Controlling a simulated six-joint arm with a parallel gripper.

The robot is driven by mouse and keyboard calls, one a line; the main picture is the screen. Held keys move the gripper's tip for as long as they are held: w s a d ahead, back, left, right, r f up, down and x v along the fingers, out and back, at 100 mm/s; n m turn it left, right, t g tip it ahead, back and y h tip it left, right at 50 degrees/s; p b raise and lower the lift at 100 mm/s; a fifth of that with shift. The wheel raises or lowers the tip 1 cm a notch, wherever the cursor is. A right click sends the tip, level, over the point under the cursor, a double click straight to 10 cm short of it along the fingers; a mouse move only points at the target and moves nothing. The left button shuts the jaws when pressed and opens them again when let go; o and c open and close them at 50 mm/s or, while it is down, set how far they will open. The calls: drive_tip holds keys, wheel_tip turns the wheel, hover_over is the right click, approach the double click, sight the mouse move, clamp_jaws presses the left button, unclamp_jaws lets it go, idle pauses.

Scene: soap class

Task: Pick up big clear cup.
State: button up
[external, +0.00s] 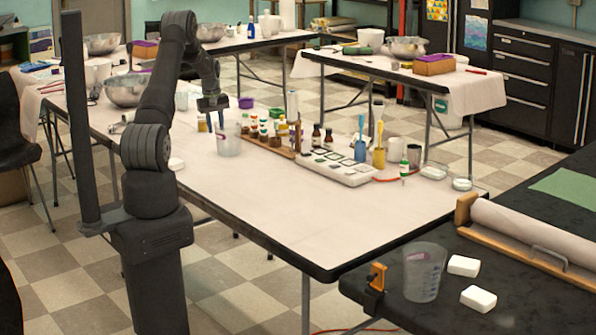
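A clear cup (230,138) with faint markings stands upright on the white-covered table, below and slightly right of my gripper. Another clear cup (424,272) with printed markings stands on the dark table in the near right; it looks larger in the picture, but it is also closer to the camera. My gripper (214,122) points down at the left cup's upper left rim. The fingers overlap the cup's edge in the picture, and I cannot tell whether they touch it or are inside it. The finger gap is too small to judge.
A small clear cup (181,101) and a yellowish jar (202,123) stand behind. White soap bars (464,265) lie by the near cup. The table's front is clear.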

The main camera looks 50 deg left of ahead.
sight(217, 134)
drive_tip(key=f, duration=0.5)
drive_tip(key=shift+w+a, duration=0.1)
drive_tip(key=shift+w, duration=0.15)
drive_tip(key=shift+r, duration=0.1)
clamp_jaws()
